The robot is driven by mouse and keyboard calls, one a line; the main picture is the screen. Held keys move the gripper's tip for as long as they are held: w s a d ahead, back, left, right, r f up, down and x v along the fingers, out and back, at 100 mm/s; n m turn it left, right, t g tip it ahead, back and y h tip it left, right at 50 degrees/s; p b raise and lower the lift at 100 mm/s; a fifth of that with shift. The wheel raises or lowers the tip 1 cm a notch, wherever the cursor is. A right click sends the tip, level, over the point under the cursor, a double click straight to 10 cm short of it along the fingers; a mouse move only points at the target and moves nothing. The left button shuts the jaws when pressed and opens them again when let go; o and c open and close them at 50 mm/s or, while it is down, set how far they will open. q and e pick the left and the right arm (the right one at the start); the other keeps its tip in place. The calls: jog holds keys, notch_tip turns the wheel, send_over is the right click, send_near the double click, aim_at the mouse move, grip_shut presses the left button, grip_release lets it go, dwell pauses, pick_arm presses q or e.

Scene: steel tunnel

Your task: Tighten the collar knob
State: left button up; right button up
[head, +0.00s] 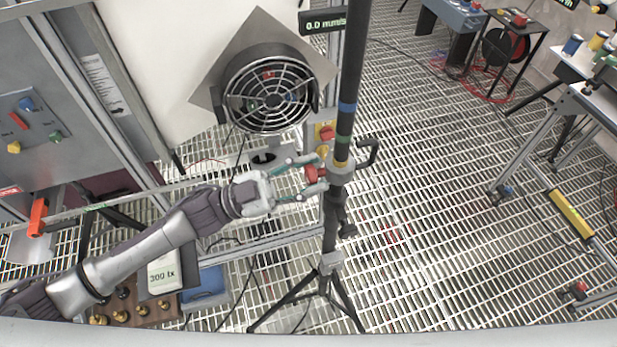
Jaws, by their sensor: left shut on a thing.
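A grey collar (341,172) sits around the pole just below the bands. The red collar knob (314,174) is on the collar's left side. My left gripper (318,173) reaches in from the left, its teal-and-grey fingers above and below the knob, shut on it. The fingers partly cover the knob. My right gripper is out of view.
A round caged fan (270,90) stands behind the gripper. A black hooked handle (368,152) juts from the pole's right side. A sign reading 300 lx (164,272) stands at lower left. The grating floor (440,220) to the right is largely clear.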

pick_arm(q)
jog(key=shift+m+g+b, duration=0.5)
jog(key=shift+m+g, duration=0.3)
jog(key=shift+m, duration=0.9)
jog(key=o, duration=1.2)
jog(key=shift+c, duration=0.2)
jog(key=w+v, duration=0.1)
jog(key=v, duration=1.1)
jog(key=shift+s+r, duration=0.2)
jog(key=shift+s, duration=0.25)
jog(key=shift+a, duration=0.15)
